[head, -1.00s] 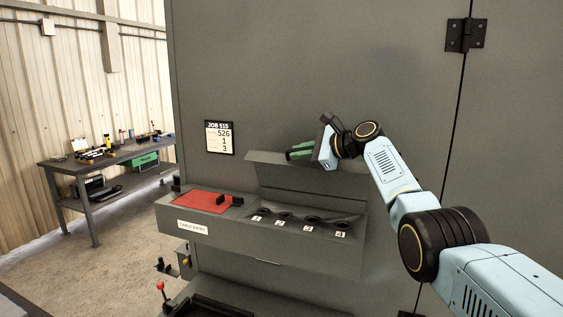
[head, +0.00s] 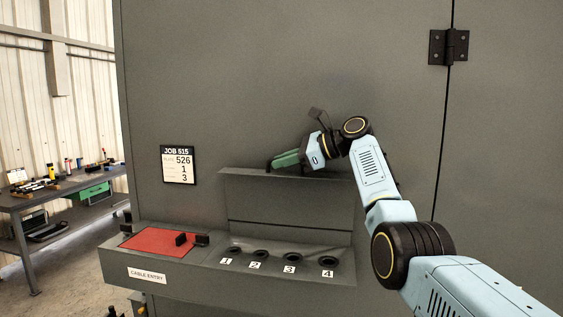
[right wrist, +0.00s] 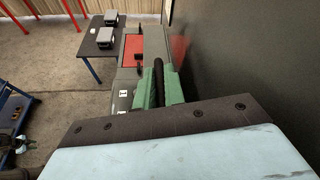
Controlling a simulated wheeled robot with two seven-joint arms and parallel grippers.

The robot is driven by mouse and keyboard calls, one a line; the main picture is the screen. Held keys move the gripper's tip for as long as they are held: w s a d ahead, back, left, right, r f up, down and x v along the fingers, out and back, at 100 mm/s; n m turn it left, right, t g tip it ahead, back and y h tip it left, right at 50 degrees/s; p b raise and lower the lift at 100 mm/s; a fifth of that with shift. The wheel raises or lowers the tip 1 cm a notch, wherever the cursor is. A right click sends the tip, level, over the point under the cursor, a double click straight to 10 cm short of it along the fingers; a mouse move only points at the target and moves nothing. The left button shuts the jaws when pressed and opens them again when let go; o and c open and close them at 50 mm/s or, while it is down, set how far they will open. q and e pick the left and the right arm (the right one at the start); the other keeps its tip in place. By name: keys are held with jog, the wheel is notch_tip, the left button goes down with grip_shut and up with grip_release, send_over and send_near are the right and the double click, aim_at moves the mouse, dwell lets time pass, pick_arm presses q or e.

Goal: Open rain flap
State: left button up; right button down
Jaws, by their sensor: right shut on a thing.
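The grey rain flap (head: 290,198) stands raised above the cable entry box (head: 185,262) on the front of the cabinet. Its top edge leans out a little. My right gripper (head: 286,161) has green fingers and is at the flap's top edge, shut on the flap's dark bar. In the right wrist view the dark bar (right wrist: 158,80) lies between the green fingers. Below the flap, a row of several round, numbered entry holes (head: 289,257) is uncovered. My left gripper is not in view.
A red mat (head: 155,241) with small black blocks (head: 190,240) lies on the left of the box top. A JOB 515 sign (head: 178,164) hangs above it. A workbench (head: 60,190) with tools stands at the far left. A hinge (head: 449,47) sits at upper right.

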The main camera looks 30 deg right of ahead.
jog(key=shift+f, duration=0.45)
jog(key=c, duration=1.8)
grip_release()
jog(key=shift+o, duration=0.2)
jog(key=shift+w+d+r, duration=0.1)
jog(key=shift+w, duration=0.05)
jog(key=shift+s+d+r, duration=0.2)
jog(key=shift+s, duration=0.15)
notch_tip(320, 180, up, 4)
jog(key=b, duration=0.3)
send_over(334, 177)
jog(key=shift+r, duration=0.2)
